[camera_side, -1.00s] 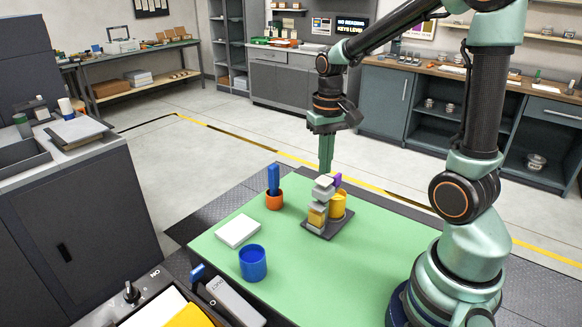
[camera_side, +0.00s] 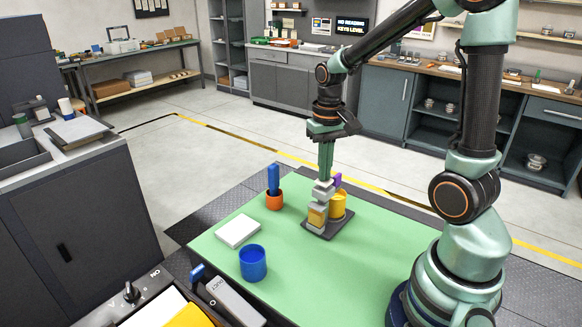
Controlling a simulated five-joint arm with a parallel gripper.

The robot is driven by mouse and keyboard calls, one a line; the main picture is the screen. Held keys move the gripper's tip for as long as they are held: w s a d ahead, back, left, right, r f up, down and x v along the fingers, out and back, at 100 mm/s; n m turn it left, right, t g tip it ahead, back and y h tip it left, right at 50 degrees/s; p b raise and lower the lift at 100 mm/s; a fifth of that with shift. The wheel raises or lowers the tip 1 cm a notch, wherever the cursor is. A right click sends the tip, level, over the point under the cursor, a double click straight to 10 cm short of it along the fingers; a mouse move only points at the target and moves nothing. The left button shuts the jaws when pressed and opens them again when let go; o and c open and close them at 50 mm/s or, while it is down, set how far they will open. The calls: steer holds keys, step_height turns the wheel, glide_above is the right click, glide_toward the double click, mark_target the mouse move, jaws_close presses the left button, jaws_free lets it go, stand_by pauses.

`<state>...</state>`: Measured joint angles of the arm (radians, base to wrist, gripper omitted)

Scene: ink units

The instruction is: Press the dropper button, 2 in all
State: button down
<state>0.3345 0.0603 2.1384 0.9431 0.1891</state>
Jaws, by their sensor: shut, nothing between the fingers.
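My gripper (camera_side: 325,178) is shut and empty, pointing straight down over the dropper unit. The dropper unit (camera_side: 318,205) is a grey stacked body with a yellow-orange front on a dark base plate (camera_side: 323,229). My fingertips are at the top of its grey upper part and appear to touch it. The button itself is hidden or too small to make out. A yellow cup (camera_side: 338,205) stands on the same plate at the right, with a purple part (camera_side: 337,180) above it.
On the green table top (camera_side: 350,270) are an orange pot (camera_side: 274,200) with a blue upright piece (camera_side: 273,178), a white flat block (camera_side: 238,231) and a blue cup (camera_side: 253,263). The front right of the table is clear.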

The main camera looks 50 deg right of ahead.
steer(key=shift+f, duration=0.45)
steer(key=shift+r, duration=1.35)
steer(key=shift+r, duration=0.1)
step_height(320, 180, up, 10)
stand_by(0.7)
